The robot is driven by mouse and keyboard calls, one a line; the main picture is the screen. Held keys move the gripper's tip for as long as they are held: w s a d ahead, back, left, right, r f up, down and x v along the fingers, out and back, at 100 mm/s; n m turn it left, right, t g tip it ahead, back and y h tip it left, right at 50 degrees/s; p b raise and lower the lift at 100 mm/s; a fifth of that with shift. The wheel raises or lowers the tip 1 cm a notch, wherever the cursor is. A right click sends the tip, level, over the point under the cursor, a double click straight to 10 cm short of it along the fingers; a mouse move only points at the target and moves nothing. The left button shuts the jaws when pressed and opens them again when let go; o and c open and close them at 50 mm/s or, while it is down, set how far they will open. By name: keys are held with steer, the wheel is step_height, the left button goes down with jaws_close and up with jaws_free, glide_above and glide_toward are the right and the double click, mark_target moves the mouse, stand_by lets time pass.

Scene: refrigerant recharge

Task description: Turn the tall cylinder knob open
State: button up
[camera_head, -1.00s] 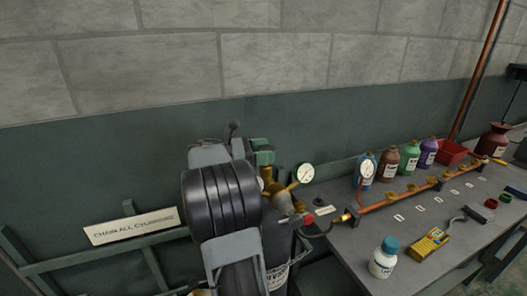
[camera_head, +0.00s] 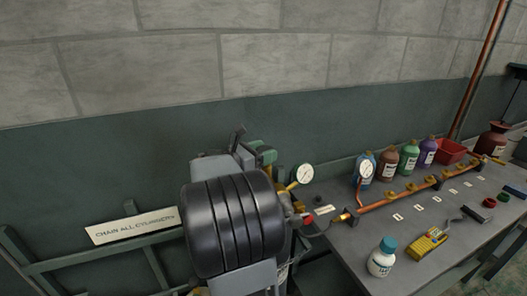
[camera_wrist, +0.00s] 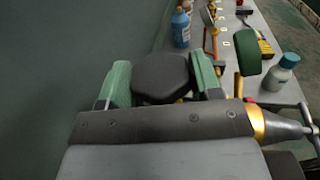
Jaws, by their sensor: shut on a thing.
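The tall cylinder's knob, a dark, many-sided cap (camera_wrist: 162,76), sits between my gripper's two green fingers (camera_wrist: 160,80) in the wrist view. My gripper is shut on it, with a finger on either side. In the head view my gripper (camera_head: 252,150) is partly hidden behind my own arm, and the knob cannot be made out. The tall cylinder is mostly hidden behind my arm there. Brass fittings and a white-faced gauge (camera_head: 302,174) show just right of my gripper.
A grey bench (camera_head: 350,250) runs to the right with a copper manifold (camera_head: 400,198), several bottles, a white jar (camera_head: 381,258) and a yellow meter (camera_head: 429,244). A wall stands close behind. A sign (camera_head: 132,225) hangs on a green rail at left.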

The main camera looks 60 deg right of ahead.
steer(key=o, duration=0.9)
steer(key=b+v, duration=0.1)
steer(key=v, duration=1.2)
steer(key=shift+w+a, duration=0.1)
steer(key=shift+a, duration=0.3)
